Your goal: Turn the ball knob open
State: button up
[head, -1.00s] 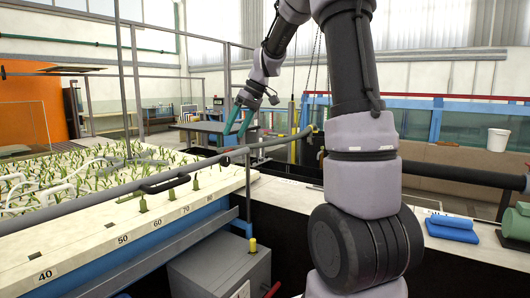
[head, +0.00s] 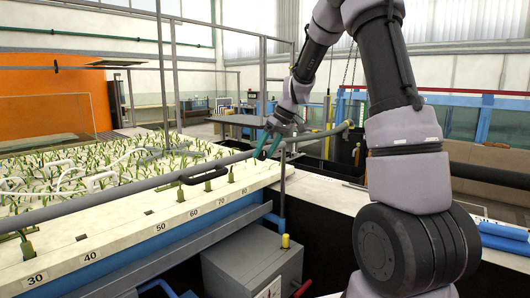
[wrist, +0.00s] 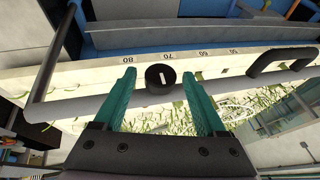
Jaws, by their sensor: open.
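The ball knob (wrist: 160,76) shows in the wrist view as a round black knob with a white slot-like mark, on or in front of a grey pipe (wrist: 90,106). My gripper (wrist: 158,82) has two teal fingers, open, one on each side of the knob. Gaps show between the knob and both fingers, so it does not look gripped. In the head view my gripper (head: 267,146) is at the grey rail above the planted channel, pointing down. I cannot clearly pick out the knob there, as the fingers are close to it.
A black handle (head: 204,175) sits on the rail left of my gripper. A thin post (head: 282,185) stands just right of it. Below is a grey box (head: 250,264) with a yellow-capped fitting (head: 285,241) and a red lever. The white ledge (head: 130,232) carries a number scale.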

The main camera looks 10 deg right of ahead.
grip_shut()
dwell(0.3)
jog(key=shift+w+d+f+m+g+y, duration=0.25)
jog(key=shift+m+g+y, duration=0.75)
jog(key=shift+y, duration=1.5)
jog(key=shift+d+f+m+g+y, duration=0.1)
jog(key=shift+f+m+g+y, duration=0.65)
jog(key=shift+y, duration=1.75)
jog(key=shift+w+d+f+m+g+y, duration=0.15)
jog(key=shift+m+g+y, duration=0.7)
jog(key=shift+g+y, duration=1.2)
jog(key=shift+r+t+y, duration=0.1)
jog(key=shift+t+y, duration=0.3)
jog(key=shift+y, duration=0.25)
grip_release()
